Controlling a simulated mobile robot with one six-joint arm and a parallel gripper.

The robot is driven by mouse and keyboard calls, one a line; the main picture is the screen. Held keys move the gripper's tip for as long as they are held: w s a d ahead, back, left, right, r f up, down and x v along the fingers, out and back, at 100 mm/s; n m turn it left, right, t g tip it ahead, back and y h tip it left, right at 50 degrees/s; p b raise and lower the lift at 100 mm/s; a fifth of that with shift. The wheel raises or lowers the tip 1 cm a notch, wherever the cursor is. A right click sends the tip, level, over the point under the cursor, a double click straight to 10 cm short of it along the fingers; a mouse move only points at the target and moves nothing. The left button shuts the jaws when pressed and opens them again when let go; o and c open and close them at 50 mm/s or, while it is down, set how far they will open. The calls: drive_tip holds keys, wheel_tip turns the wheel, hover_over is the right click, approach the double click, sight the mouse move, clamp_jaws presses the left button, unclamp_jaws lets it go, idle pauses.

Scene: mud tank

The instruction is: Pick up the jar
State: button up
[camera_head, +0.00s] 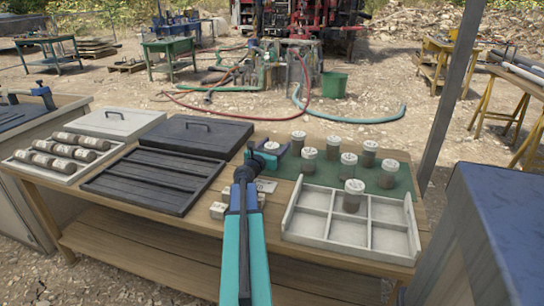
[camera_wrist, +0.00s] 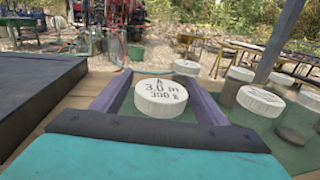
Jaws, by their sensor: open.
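Several jars with white lids stand on a green mat (camera_head: 400,190) on the wooden table. My gripper (camera_head: 268,156) is open at the mat's left end, its jaws to either side of one jar (camera_head: 271,146). In the wrist view this jar (camera_wrist: 160,97) sits between the two open fingers of my gripper (camera_wrist: 158,84). Its lid reads "A 3.0 m 300 g". Its body is mostly hidden below the lid, and I cannot tell whether a finger touches it. Another jar (camera_head: 309,158) stands just right of my gripper.
A white divided tray (camera_head: 292,232) holds one jar (camera_head: 352,197) in a back compartment. A black ridged tray (camera_head: 140,178) and its lid (camera_head: 195,134) lie left of my arm. Small pale blocks (camera_head: 219,210) lie beside my arm. A post (camera_head: 452,90) rises behind the table's right end.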

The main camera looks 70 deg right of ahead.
drive_tip(key=shift+d, duration=0.1)
idle(0.5)
drive_tip(key=c, duration=1.3)
drive_tip(key=shift+r, duration=0.2)
drive_tip(key=shift+c, duration=0.2)
drive_tip(key=s+a+r+p, duration=0.1)
drive_tip(key=a+r, duration=0.1)
drive_tip(key=a, duration=0.3)
drive_tip(key=s+a+r+p, duration=0.2)
drive_tip(key=a, duration=0.3)
drive_tip(key=shift+s+a+r+p, duration=0.25)
drive_tip(key=shift+s+p, duration=0.05)
drive_tip(key=shift+p, duration=0.4)
drive_tip(key=a+p, duration=0.1)
drive_tip(key=p, duration=0.3)
drive_tip(key=a+p, duration=0.1)
drive_tip(key=p, duration=0.4)
drive_tip(key=shift+s+a+r, duration=0.1)
drive_tip(key=shift+s+r, duration=0.05)
drive_tip(key=shift+s, duration=0.15)
drive_tip(key=shift+s+a+p, duration=0.1)
drive_tip(key=shift+a+p, duration=0.1)
drive_tip(key=shift+p, duration=0.85)
